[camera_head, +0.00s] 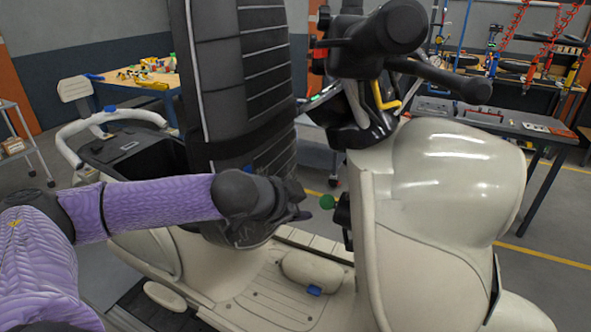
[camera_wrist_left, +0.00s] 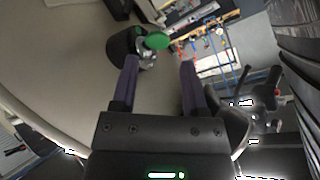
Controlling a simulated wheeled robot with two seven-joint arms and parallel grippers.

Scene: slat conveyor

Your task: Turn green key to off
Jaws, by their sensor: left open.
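The green key (camera_head: 328,202) sticks out from a black lock housing (camera_head: 343,212) on the inner side of the cream scooter's front shield. It also shows in the left wrist view as a green round head (camera_wrist_left: 158,41) beside the dark lock (camera_wrist_left: 124,45). My left gripper (camera_head: 300,205) is just left of the key in the head view. In the left wrist view its two fingers (camera_wrist_left: 160,75) are apart and empty, with the key beyond the tips, closer to the left finger. They look apart from the key. My right gripper is not in view.
The scooter's raised black seat (camera_head: 238,80) stands behind my left arm. The handlebar (camera_head: 385,30) is above the key, and the footboard (camera_head: 275,285) is below. Workbenches with tools (camera_head: 490,120) stand at the back right.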

